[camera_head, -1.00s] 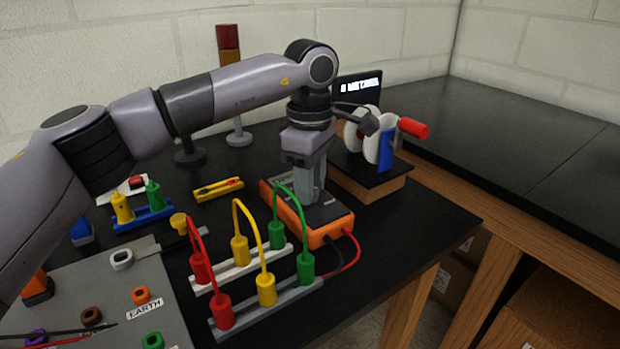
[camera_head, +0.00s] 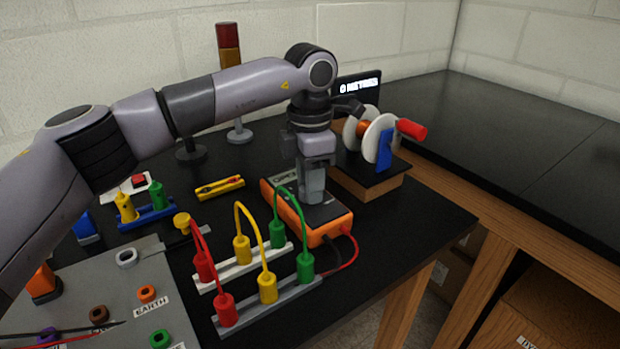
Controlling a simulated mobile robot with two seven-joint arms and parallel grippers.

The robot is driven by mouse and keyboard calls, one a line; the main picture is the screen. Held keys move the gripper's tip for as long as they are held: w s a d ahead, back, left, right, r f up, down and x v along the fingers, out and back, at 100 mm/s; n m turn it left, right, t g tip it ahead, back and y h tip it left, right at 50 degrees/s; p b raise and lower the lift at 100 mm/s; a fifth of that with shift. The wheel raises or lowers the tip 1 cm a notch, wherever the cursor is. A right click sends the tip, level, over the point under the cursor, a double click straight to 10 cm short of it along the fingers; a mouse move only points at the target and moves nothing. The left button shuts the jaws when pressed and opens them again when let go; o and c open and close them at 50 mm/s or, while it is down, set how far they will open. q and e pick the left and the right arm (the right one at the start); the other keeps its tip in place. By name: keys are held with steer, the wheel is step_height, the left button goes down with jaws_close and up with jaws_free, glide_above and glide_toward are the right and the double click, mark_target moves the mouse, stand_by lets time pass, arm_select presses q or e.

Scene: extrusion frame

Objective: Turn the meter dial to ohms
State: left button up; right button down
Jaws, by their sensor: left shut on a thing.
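The orange meter (camera_head: 312,238) with a dark face lies on the black table, with a red and a dark lead at its near end. My left gripper (camera_head: 312,197) points down onto the middle of the meter's face. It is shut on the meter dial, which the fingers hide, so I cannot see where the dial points. My right gripper is not in view.
Red, yellow and green jumper leads (camera_head: 240,212) arch between two rails just in front of the meter. A hand-cranked device (camera_head: 372,140) on a wooden base stands behind it to the right. A grey panel (camera_head: 190,278) with coloured sockets lies at front left. The right-hand counter (camera_head: 530,130) is clear.

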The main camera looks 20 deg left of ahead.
arm_select(q)
steer(key=shift+n, duration=0.5)
steer(key=o, duration=1)
steer(key=shift+o, duration=0.2)
steer(key=shift+r, duration=0.15)
step_height(320, 180, up, 7)
